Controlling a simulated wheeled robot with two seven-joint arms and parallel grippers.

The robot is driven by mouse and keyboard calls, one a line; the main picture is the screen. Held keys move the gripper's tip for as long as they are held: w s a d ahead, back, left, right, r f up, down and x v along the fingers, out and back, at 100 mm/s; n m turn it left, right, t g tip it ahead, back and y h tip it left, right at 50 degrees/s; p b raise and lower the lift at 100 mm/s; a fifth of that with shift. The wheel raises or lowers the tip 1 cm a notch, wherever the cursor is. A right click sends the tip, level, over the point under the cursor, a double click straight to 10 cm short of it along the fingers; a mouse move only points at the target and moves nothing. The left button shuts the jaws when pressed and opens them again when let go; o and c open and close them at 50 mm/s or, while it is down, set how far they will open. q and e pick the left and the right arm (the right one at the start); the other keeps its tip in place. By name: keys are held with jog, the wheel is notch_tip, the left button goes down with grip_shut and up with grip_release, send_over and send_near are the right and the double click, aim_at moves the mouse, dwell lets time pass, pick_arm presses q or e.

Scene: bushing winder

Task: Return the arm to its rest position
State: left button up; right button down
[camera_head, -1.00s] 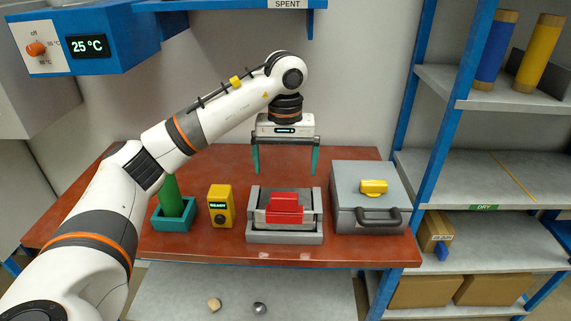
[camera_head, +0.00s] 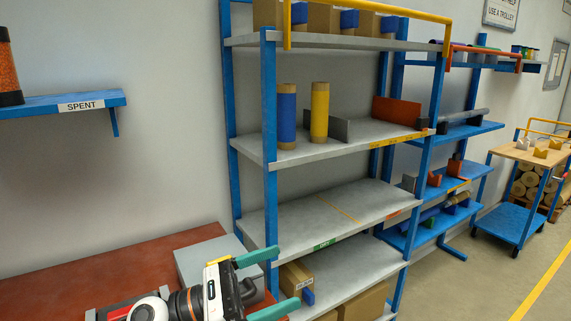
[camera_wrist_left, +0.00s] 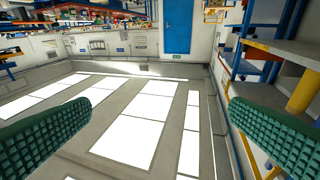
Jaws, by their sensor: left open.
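My left gripper (camera_head: 266,284) is at the bottom of the head view, with its two green fingers spread apart and nothing between them. It is above the right part of the red-brown bench (camera_head: 105,268), in front of the grey case (camera_head: 205,252). In the left wrist view the open fingers (camera_wrist_left: 165,132) stand at the left and right edges, with room floor and light panels beyond. The rest of the left arm is mostly out of view. My right gripper is not in view.
A blue-framed shelf rack (camera_head: 340,215) stands right of the bench, close to the gripper. It holds a blue roll (camera_head: 286,115), a yellow roll (camera_head: 319,110) and a cardboard box (camera_head: 296,277). A trolley (camera_head: 525,190) stands far right. The floor (camera_head: 470,285) at right is clear.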

pick_arm(q)
jog(key=w+a+f+n+t+y, duration=0.2)
jog(key=a+n+t+y, duration=0.45)
jog(key=n, duration=0.65)
jog(key=w+a+f+n+t+y, duration=0.1)
jog(key=a+n+t+y, duration=0.25)
jog(key=n+t, duration=0.75)
jog(key=s+a+f+n+g+y, duration=0.2)
jog(key=a+f+n+g+y, duration=0.25)
jog(key=f+n, duration=0.4)
jog(key=s+a+f+n+g+y, duration=0.35)
jog(key=f+n+y, duration=0.3)
jog(key=n, duration=0.25)
jog(key=s+f+n+g+h, duration=0.1)
jog(key=s+f+n+g, duration=0.3)
jog(key=s+f+g, duration=0.45)
jog(key=s+f+n+g, duration=0.3)
jog(key=s+f+n, duration=0.15)
jog(key=s, duration=0.65)
notch_tip(320, 180, down, 25)
jog(key=g, duration=0.1)
jog(key=s+a+f+m+g, duration=0.1)
jog(key=s+a+f, duration=0.2)
jog(key=s+f, duration=1.5)
